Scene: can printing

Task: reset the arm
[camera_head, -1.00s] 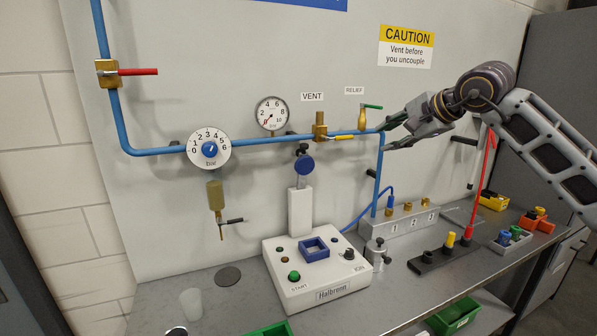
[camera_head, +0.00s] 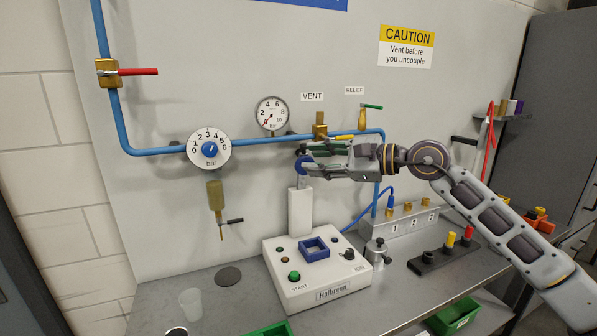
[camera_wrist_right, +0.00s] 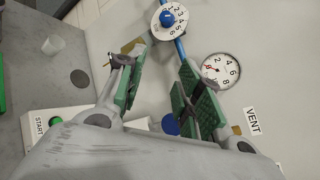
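My right arm comes in from the right in the head view. Its gripper (camera_head: 306,160) is in front of the panel, below the vent valve (camera_head: 320,128) and over the top of the white stand with the blue disc (camera_head: 301,166). In the right wrist view the green-padded fingers of the right gripper (camera_wrist_right: 155,85) are spread wide, with nothing between them. Whether the fingers touch the disc cannot be told. My left gripper is in neither view.
The blue pipe (camera_head: 260,140) carries a dial (camera_head: 209,149) and a gauge (camera_head: 272,113). A white machine (camera_head: 335,285) with a green start button stands on the bench. A clear cup (camera_head: 191,303) and a grey disc (camera_head: 228,276) are left of it. The bench's left part is mostly clear.

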